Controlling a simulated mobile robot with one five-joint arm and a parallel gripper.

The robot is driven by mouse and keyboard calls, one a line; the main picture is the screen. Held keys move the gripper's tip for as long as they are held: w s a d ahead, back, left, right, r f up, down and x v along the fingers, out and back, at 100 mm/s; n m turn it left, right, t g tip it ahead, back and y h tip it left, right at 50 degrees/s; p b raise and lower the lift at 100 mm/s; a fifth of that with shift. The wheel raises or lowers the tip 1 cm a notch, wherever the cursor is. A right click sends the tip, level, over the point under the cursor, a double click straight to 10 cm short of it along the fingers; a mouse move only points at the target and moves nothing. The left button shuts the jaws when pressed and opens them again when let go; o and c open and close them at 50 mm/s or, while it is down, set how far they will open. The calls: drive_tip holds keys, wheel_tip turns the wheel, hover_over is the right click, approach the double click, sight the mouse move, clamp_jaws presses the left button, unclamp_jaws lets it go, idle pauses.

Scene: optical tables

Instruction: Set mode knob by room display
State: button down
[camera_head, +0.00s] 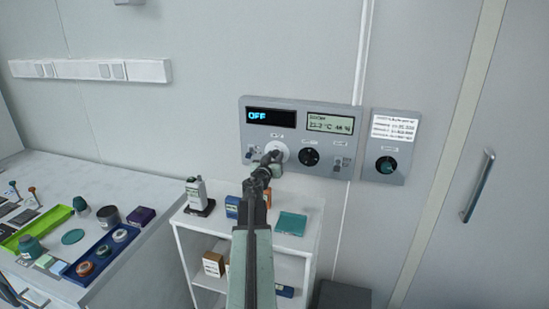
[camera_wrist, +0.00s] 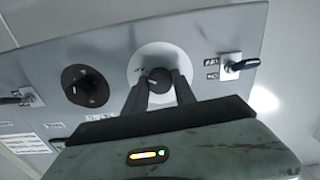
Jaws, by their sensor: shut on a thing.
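A grey control panel (camera_head: 300,107) is on the wall. Its left display (camera_head: 270,118) reads OFF in blue. The room display (camera_head: 330,124) beside it shows about 21.2 °C and a humidity figure, in small blurred text. My gripper (camera_head: 272,157) reaches the knob with the white round dial plate below the left display. In the wrist view my gripper (camera_wrist: 158,84) is shut on this dark mode knob (camera_wrist: 153,76), in the middle of its white dial plate (camera_wrist: 140,60). The fingers hide part of the plate and its marks.
A second black knob (camera_head: 309,157) is right of the held one, and toggle switches (camera_wrist: 238,66) flank the knobs. A separate panel with a green knob (camera_head: 386,165) is further right. A white shelf (camera_head: 190,222) with bottles and boxes stands below; a cluttered bench (camera_head: 140,240) is at left.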

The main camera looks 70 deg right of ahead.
drive_tip(key=shift+n, duration=0.3)
drive_tip(key=n, duration=1.1)
drive_tip(key=shift+n, duration=0.4)
drive_tip(key=n, duration=1.1)
drive_tip(key=shift+n, duration=0.4)
drive_tip(key=c, duration=1)
unclamp_jaws()
